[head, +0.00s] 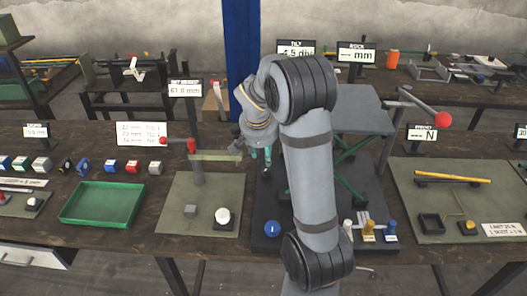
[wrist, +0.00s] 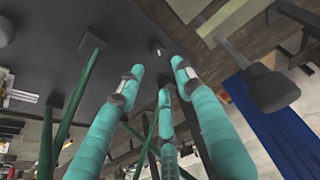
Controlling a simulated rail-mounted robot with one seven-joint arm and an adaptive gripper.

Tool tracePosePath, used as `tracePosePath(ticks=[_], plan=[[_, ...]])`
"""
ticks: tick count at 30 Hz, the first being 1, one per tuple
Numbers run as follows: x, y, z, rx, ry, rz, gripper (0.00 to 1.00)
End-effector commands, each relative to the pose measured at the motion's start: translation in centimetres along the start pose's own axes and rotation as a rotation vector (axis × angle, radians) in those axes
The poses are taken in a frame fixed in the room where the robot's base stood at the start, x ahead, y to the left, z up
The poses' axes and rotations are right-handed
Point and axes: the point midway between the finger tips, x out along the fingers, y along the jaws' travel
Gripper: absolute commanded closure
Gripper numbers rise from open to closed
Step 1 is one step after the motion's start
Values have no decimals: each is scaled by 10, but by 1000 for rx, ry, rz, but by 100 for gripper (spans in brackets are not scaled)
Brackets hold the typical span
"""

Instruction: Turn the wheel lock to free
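I cannot pick out the wheel lock for certain. My gripper (head: 262,160) has teal fingers and hangs beside the left side of the grey lift table (head: 362,113), which has green crossed legs. In the wrist view my gripper (wrist: 158,78) has its fingertips apart, with nothing seen held between them. A small grey peg (wrist: 158,48) shows just past the tips on a dark surface; contact cannot be told. A dark paddle-shaped part (wrist: 268,88) on a stalk is to their right. My arm hides much of the lift's base (head: 260,200) in the head view.
A blue round knob (head: 272,229) is at the base's front left; white, yellow and blue posts (head: 369,231) stand front right. A red-ended lever (head: 425,107) rises right of the lift. A red-knobbed press (head: 198,160) stands left. A green tray (head: 103,219) is farther left.

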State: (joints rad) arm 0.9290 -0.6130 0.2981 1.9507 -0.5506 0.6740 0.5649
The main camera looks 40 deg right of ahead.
Motion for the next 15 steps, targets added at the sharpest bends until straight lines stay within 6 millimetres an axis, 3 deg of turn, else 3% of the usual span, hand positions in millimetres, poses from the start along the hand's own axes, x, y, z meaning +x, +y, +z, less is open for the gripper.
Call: tracePosePath(ticks=[11,15], plan=[[-11,0,0,0,0,0,64],[-10,0,-1,3,0,1,58]])
